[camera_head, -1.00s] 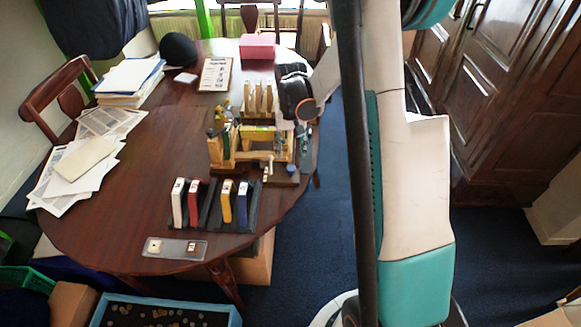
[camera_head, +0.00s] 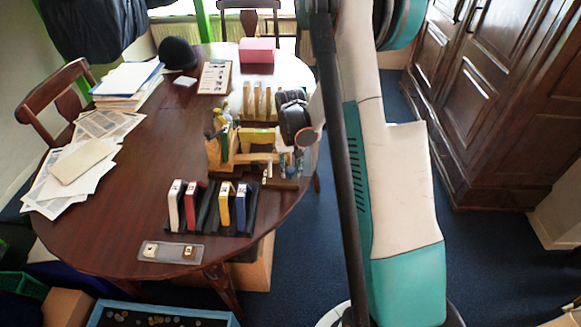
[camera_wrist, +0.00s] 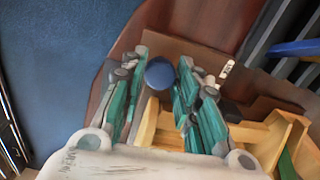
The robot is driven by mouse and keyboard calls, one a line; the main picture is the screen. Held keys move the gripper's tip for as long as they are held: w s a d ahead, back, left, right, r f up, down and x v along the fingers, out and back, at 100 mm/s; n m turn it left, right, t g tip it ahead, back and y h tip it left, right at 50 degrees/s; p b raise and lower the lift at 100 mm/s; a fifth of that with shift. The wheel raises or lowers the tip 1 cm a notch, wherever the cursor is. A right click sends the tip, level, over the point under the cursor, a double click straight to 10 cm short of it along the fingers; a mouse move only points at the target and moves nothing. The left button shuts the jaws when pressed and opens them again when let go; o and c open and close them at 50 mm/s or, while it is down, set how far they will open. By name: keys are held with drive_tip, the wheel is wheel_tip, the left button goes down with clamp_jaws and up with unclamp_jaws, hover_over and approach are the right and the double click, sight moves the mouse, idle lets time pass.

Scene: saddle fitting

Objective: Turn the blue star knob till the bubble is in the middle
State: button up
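The wooden fixture (camera_head: 238,158) stands near the table's right edge; its light wooden frame (camera_wrist: 254,136) also shows in the wrist view. The blue knob (camera_wrist: 160,73) appears in the wrist view as a round blue disc; its star outline cannot be made out. My gripper (camera_wrist: 163,66) is open, with teal fingers on both sides of the knob. The gaps are narrow, and I cannot tell whether either finger touches it. In the head view my wrist (camera_head: 295,117) is over the fixture's right end. The bubble cannot be made out in either view.
A dark rack (camera_head: 235,223) with several coloured blocks stands in front of the fixture. Upright wooden pieces (camera_head: 257,98) stand behind it. A grey tray (camera_head: 172,252) lies at the table's front.

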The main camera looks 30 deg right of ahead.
sight(291, 169)
drive_tip(key=c, duration=0.3)
drive_tip(key=shift+m+b, duration=0.4)
drive_tip(key=shift+m, duration=2.1)
drive_tip(key=o, duration=1.1)
wheel_tip(291, 169, up, 12)
